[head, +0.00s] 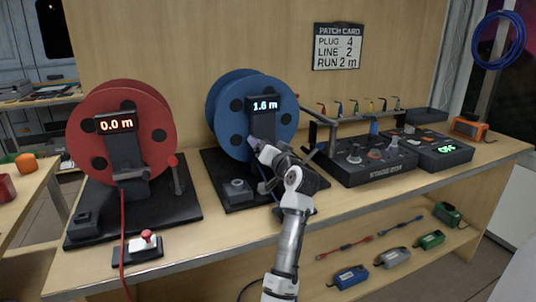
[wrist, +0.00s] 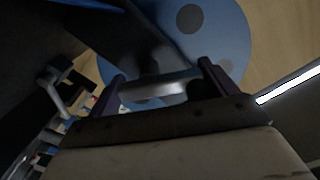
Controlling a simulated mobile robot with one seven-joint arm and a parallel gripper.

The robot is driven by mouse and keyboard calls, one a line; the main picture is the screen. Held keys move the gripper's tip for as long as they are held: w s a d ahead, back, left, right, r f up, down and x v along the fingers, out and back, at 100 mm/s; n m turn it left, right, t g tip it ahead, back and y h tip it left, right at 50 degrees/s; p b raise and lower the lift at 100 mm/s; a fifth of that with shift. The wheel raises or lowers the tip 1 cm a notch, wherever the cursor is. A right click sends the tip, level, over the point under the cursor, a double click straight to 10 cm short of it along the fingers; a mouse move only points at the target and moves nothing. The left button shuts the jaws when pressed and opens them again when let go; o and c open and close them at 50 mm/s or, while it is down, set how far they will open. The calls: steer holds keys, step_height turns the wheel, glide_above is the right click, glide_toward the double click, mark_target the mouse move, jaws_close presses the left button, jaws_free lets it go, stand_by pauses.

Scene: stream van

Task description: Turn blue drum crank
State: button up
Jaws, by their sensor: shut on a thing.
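The blue drum (head: 228,115) stands upright on a black base at the middle of the bench. Its display (head: 265,105) reads 1.6 m. My gripper (head: 256,147) is at the drum's lower front, beside the display post. In the wrist view my gripper (wrist: 160,85) has its two purple fingers at either end of a grey bar, the crank handle (wrist: 155,90), and is shut on it. The drum's blue face (wrist: 222,40) shows behind the fingers. In the head view the crank is mostly hidden by my gripper and wrist.
A red drum (head: 125,100) reading 0.0 m stands at left, with a red-button box (head: 146,240) in front. A black stage box (head: 370,165) stands close to the right of my arm. A patch card (head: 338,46) hangs on the wall. Small boxes lie on the shelf below.

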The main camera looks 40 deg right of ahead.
steer(key=n+b, duration=0.1)
steer(key=n, duration=0.1)
steer(key=n+b, duration=0.1)
steer(key=n, duration=0.1)
steer(key=shift+f, duration=0.4)
steer(key=shift+n+b, duration=0.8)
steer(key=shift+n, duration=0.4)
steer(key=o, duration=0.8)
steer(key=shift+o, duration=0.2)
steer(key=v, duration=1.3)
steer(key=shift+s+a+b, duration=0.2)
steer(key=shift+s+b, duration=0.15)
steer(key=shift+b, duration=0.1)
steer(key=shift+r, duration=0.1)
